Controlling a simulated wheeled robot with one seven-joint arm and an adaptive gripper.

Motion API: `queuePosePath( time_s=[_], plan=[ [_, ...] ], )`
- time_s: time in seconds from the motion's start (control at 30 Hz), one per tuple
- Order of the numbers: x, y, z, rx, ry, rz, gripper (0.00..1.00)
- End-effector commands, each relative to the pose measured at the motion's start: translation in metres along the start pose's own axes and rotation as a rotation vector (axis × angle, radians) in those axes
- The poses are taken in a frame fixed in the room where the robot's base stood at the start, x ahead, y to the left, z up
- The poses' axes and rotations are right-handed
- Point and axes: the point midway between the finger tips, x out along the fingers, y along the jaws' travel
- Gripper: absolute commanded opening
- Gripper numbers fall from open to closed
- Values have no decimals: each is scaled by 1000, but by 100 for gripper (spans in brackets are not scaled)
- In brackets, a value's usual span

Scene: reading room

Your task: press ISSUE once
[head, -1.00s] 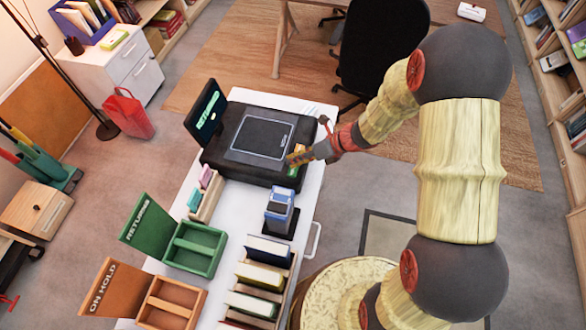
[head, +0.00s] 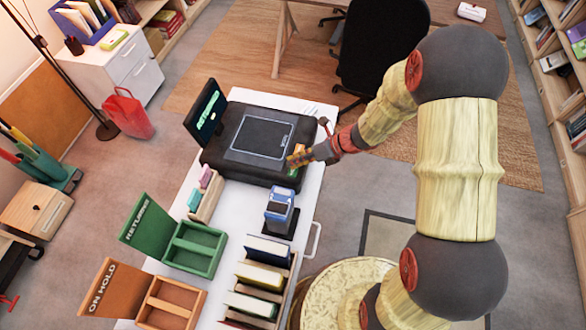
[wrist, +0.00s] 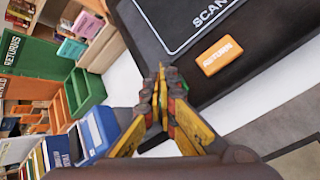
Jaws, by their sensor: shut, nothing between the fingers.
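The black scanner unit (head: 225,162) lies on the white table, its flat pad labelled SCAN in the wrist view. An orange button marked RETURN (wrist: 220,56) is plainly visible on its edge strip. No button marked ISSUE can be read; a small green patch (head: 293,172) shows beside my fingers, and its label is hidden. My gripper (head: 291,160) is shut and empty, its fingertips low over the unit's right edge strip. In the wrist view the fingertips (wrist: 166,72) are beside the RETURN button, to its left; contact cannot be told.
A small screen (head: 207,112) with green writing stands at the unit's left. A blue stamp-like device (head: 281,206), a green RETURNS box (head: 215,235), an ON HOLD box (head: 150,315) and a book rack (head: 291,270) stand nearer on the table.

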Motion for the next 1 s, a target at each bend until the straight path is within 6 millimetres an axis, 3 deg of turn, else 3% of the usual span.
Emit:
queuePosePath(
  time_s=[1.0],
  plan=[
    [7,-5,-5,0,0,0,0]
  ],
)
